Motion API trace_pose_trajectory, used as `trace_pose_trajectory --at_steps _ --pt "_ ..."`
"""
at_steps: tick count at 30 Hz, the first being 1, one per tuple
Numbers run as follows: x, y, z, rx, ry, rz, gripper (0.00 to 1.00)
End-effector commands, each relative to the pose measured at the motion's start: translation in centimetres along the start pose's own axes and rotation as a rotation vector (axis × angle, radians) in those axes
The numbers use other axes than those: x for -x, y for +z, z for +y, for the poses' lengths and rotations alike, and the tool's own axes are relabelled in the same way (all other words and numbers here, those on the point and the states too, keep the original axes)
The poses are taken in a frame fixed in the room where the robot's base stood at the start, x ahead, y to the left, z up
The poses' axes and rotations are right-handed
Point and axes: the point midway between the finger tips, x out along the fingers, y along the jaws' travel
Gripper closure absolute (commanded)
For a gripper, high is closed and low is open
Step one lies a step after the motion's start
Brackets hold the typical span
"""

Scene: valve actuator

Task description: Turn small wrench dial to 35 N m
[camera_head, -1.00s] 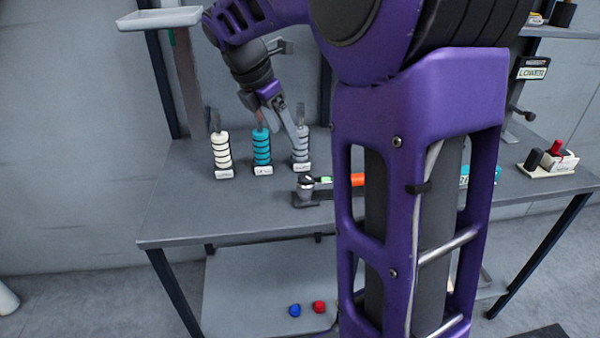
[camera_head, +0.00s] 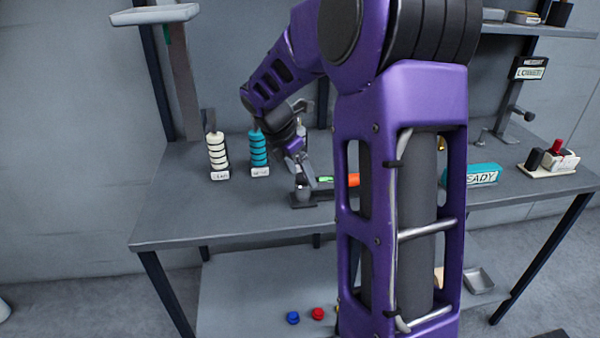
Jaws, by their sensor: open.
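A wrench (camera_head: 326,180) lies on the bench, with a metal head on a dark holder (camera_head: 303,199) at its left, a small green part and an orange section (camera_head: 353,180). My column hides its right part. I cannot make out a dial scale or reading. My gripper (camera_head: 309,173) is open, pointing down just above and behind the wrench's head end. At this size I cannot tell whether a finger touches it.
Ring stacks in white (camera_head: 217,155) and teal (camera_head: 258,155) stand left of my gripper. A teal "READY" block (camera_head: 484,174) and a tray with red and black parts (camera_head: 548,162) are at right. The bench's front left (camera_head: 210,215) is clear.

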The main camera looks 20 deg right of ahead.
Motion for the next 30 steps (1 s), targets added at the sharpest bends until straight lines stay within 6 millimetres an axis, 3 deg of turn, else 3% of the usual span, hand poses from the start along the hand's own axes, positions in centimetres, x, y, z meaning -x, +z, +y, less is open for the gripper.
trace_pose_trajectory --at_steps 4,17,30 --pt "0.02 0.0 -0.01 0.0 0.0 0.0 0.22" --pt "0.06 -0.01 -0.01 0.0 0.0 0.0 1.0" --pt "0.31 0.03 0.09 -0.07 -0.032 0.0 1.0"
